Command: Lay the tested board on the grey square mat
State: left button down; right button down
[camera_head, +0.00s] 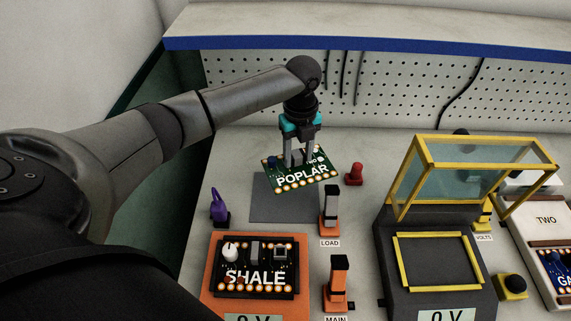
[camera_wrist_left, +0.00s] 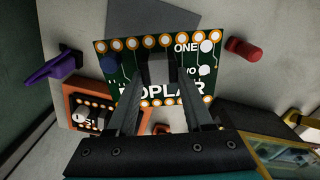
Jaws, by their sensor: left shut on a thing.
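The board marked POPLAR (camera_head: 305,178) is green with gold-ringed holes along its edges. My left gripper (camera_head: 298,157) is shut on a raised grey part of it and holds it in the air, slightly tilted. In the left wrist view the same board (camera_wrist_left: 120,64) sits between the fingers (camera_wrist_left: 158,75). The grey square mat (camera_head: 275,207) lies on the bench below and partly behind the board in the head view; its far right part is hidden. It also shows in the left wrist view (camera_wrist_left: 150,17). My right gripper is not in view.
An orange fixture (camera_head: 211,302) with the SHALE board (camera_head: 245,277) stands in front of the mat. A purple clip (camera_head: 218,206), a red knob (camera_head: 354,174) and the LOAD switch (camera_head: 331,206) flank it. A yellow-framed tester (camera_head: 403,249) with raised cover stands right.

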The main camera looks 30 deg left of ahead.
aim_at(285, 168)
pick_arm(q)
jog(key=a+f+m, duration=0.1)
jog(key=m, duration=0.1)
jog(key=s+a+f+m+p, duration=0.1)
jog(key=a+m, duration=0.1)
jog(key=shift+f+m, duration=0.3)
jog(key=shift+f, duration=0.1)
notch_tip(285, 168, down, 4)
jog(key=b, duration=0.3)
jog(key=shift+w+r, duration=0.1)
jog(key=shift+r, duration=0.15)
jog(key=shift+r, duration=0.1)
jog(key=shift+p, duration=0.35)
jog(key=shift+f+b, duration=2.05)
jog(key=shift+f, duration=1)
jog(key=shift+f+b, duration=0.35)
jog(key=shift+f, duration=0.2)
jog(key=shift+c, duration=1.1)
grip_release()
